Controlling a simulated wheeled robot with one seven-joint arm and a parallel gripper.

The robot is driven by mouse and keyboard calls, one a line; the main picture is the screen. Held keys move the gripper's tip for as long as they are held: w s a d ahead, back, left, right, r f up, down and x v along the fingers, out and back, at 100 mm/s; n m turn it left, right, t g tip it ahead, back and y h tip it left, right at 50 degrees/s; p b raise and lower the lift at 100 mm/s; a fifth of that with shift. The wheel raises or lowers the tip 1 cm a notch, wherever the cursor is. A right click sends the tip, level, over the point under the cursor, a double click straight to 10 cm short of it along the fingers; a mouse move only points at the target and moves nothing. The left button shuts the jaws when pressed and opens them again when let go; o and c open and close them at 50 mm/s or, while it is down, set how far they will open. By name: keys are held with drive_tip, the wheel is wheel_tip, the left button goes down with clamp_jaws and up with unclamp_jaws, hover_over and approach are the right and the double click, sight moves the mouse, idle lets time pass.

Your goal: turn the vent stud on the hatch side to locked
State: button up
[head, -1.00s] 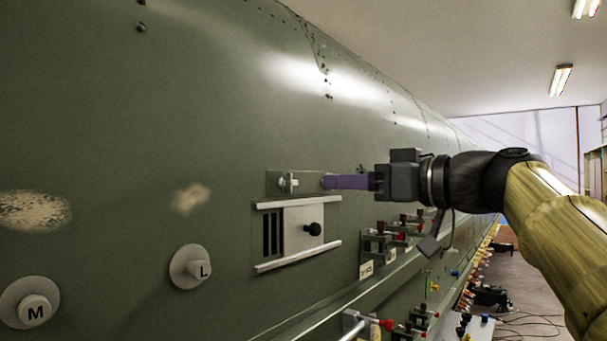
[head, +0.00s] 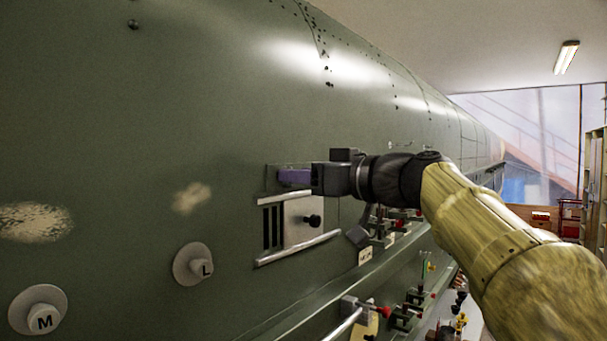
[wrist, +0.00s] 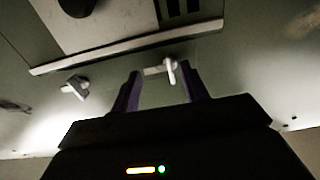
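My gripper (head: 283,177) with purple fingers reaches the plate (head: 272,172) above the slotted vent panel in the head view. The wrist view is turned about upside down, with the panel at its top. There my gripper (wrist: 161,72) is open, its fingers on either side of a small white stud (wrist: 171,72) with a short lever. I see no clear grip on it; whether a finger touches it I cannot tell. A second light stud (wrist: 75,88) stands apart to the left, its bar tilted. In the head view my gripper hides both studs. No lock markings are readable.
The vent panel has dark slots, a black knob (head: 312,221) and rails, the lower one (head: 298,248) under it. Round knobs marked L (head: 200,268) and M (head: 42,316) stick out to the left. Clamps and fittings line the ledge below right.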

drive_tip(key=c, duration=0.6)
drive_tip(key=shift+f+m+b, duration=0.1)
drive_tip(key=shift+m+b, duration=0.25)
drive_tip(key=shift+m, duration=0.05)
drive_tip(key=shift+f+m+b, duration=0.15)
drive_tip(key=shift+m+b, duration=0.35)
drive_tip(key=shift+m, duration=0.8)
drive_tip(key=shift+f+m+b, duration=0.1)
drive_tip(key=shift+m+b, duration=0.4)
drive_tip(key=shift+m, duration=0.8)
drive_tip(key=o, duration=1)
